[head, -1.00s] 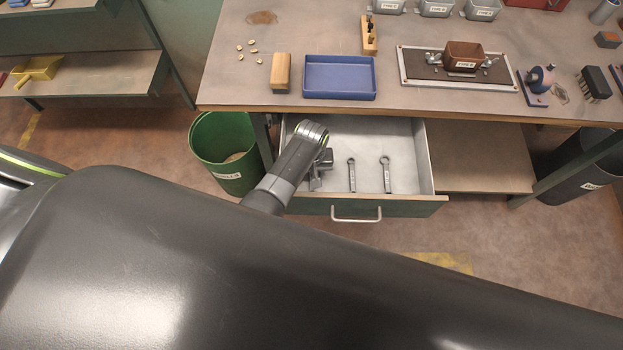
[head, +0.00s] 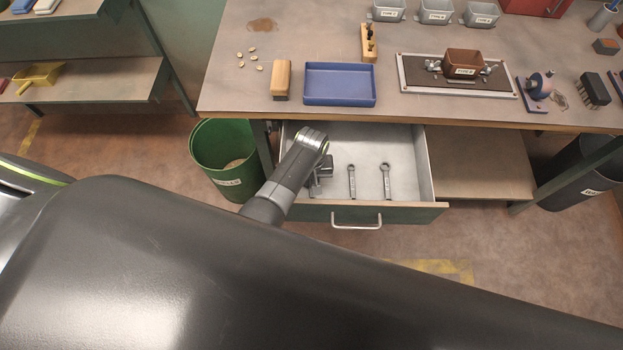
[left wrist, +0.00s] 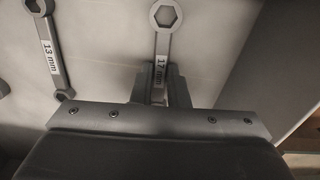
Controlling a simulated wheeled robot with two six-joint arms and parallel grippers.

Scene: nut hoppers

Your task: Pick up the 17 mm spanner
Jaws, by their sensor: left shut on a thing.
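The 17 mm spanner (left wrist: 162,45) shows in the left wrist view, its label readable and its ring end pointing away from the gripper. My left gripper (left wrist: 160,88) is shut on its shank. In the head view my left gripper (head: 319,182) is low in the open drawer (head: 400,145), at its left side, and the arm hides the held spanner there. I cannot tell whether the spanner still touches the drawer floor. The 13 mm spanner (left wrist: 46,40) lies beside it, apart from the gripper. My right gripper is not in view.
Two other spanners (head: 352,182) (head: 386,181) lie in the drawer, right of the gripper. The bench top (head: 240,95) overhangs the drawer's back, with a blue tray (head: 340,101) near its edge. A green bin (head: 222,150) stands left of the drawer.

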